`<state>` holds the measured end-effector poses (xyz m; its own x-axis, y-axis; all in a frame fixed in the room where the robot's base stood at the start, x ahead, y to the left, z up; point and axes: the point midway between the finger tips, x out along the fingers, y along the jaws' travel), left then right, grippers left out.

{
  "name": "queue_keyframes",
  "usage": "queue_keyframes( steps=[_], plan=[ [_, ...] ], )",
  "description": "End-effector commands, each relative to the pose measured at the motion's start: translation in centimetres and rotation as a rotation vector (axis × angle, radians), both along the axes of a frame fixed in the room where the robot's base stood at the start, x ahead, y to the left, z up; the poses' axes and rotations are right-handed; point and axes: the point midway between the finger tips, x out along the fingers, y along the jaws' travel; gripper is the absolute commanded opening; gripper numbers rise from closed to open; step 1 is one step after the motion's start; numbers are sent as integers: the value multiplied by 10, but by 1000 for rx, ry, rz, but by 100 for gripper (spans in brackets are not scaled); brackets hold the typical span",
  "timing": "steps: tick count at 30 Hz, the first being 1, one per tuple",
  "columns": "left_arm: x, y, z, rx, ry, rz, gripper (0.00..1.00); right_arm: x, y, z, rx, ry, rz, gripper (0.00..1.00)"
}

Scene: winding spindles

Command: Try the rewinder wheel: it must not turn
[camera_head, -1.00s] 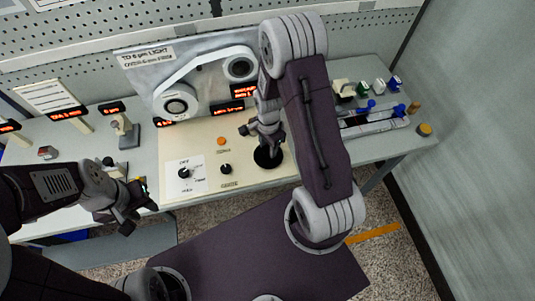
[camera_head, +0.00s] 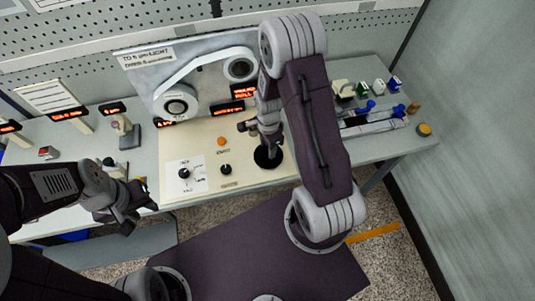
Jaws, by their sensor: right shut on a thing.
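A black round wheel (camera_head: 268,158) lies on the cream control panel (camera_head: 200,147), most likely the rewinder wheel. My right gripper (camera_head: 264,140) reaches down to it from above and is shut on it; the exact contact is partly hidden by the gripper and arm. My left gripper (camera_head: 136,213) is open and empty, in front of the bench's front edge and well left of the wheel.
The panel also bears a black selector knob (camera_head: 184,173), another black knob (camera_head: 225,169) and an orange button (camera_head: 221,141). Red-lettered displays (camera_head: 228,107) stand behind. A grey tray (camera_head: 375,126) and small coloured items lie at the right.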

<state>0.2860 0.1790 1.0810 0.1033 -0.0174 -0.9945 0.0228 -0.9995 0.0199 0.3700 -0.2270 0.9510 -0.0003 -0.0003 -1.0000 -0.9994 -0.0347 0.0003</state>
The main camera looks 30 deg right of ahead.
Motion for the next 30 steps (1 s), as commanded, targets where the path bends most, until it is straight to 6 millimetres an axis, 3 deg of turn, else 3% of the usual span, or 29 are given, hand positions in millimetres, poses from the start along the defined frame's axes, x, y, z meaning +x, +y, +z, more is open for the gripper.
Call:
queue_keyframes(
  steps=[8, 13, 19, 20, 21, 30],
  plan=[
    [0, 0, 0, 0, 0, 0, 36, 1, 0, 1, -1, -2, 3, 0],
    [0, 0, 4, 0, 0, 0, 36, 1, 0, 1, 0, -1, 176, 0],
    [0, 0, 3, 0, 0, 0, 36, 1, 0, 0, -1, -1, 204, 0],
    [0, 0, 3, 0, 0, 0, 36, 1, 0, 0, -1, -1, 203, 48],
    [0, 0, 3, 0, 0, 0, 36, 1, 0, 0, -1, -1, 203, 59],
    [0, 0, 4, 0, 0, 0, 36, 0, 0, 0, 0, -1, 201, 61]
  ],
)
